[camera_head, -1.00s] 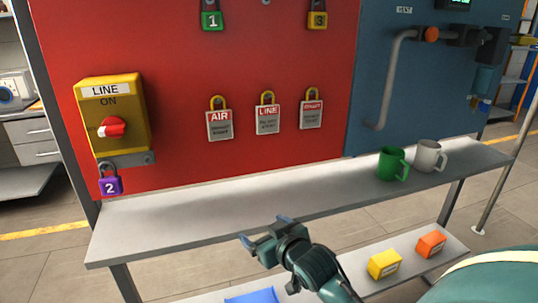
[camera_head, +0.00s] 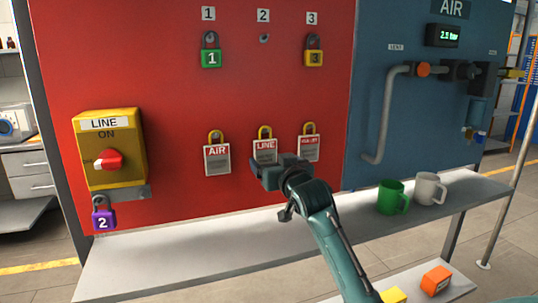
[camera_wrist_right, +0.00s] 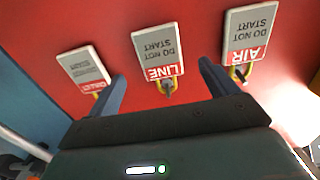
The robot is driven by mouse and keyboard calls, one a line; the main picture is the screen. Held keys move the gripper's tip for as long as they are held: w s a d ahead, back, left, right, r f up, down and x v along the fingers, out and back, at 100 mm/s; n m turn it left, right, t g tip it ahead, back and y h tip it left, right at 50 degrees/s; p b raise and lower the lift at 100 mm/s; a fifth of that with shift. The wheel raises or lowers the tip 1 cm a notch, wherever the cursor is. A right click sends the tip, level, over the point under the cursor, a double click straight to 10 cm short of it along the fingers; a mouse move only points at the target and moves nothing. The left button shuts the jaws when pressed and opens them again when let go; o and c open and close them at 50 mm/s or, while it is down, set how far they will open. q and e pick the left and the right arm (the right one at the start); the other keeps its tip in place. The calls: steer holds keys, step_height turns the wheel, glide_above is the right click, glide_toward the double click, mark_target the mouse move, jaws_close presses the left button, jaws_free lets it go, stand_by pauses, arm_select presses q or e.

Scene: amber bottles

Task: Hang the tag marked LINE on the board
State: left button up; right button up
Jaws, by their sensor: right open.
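The LINE tag (camera_head: 265,150) is a white and red tag with a yellow shackle. It hangs on the red board (camera_head: 180,90), between the AIR tag (camera_head: 217,158) and a third tag (camera_head: 309,147). My right gripper (camera_head: 268,168) is open and empty, close to the LINE tag and covering its lower part in the head view. In the right wrist view the LINE tag (camera_wrist_right: 158,58) appears upside down, between the two spread fingers (camera_wrist_right: 165,88); no contact shows. My left gripper is not in view.
A yellow LINE switch box (camera_head: 110,145) with a red knob is at left, a purple padlock (camera_head: 103,214) below it. Green (camera_head: 211,52) and yellow (camera_head: 313,52) padlocks hang above; peg 2 (camera_head: 264,38) is bare. Mugs (camera_head: 391,198) stand on the grey shelf (camera_head: 180,250).

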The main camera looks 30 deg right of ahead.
mark_target(266, 149)
steer(key=x, duration=0.5)
steer(key=shift+p, duration=0.3)
steer(key=shift+c, duration=0.4)
steer(key=c, duration=1)
steer(key=shift+r, duration=0.2)
steer(key=shift+r+p, duration=0.4)
steer(key=shift+p, duration=0.3)
steer(key=shift+s+a, duration=0.1)
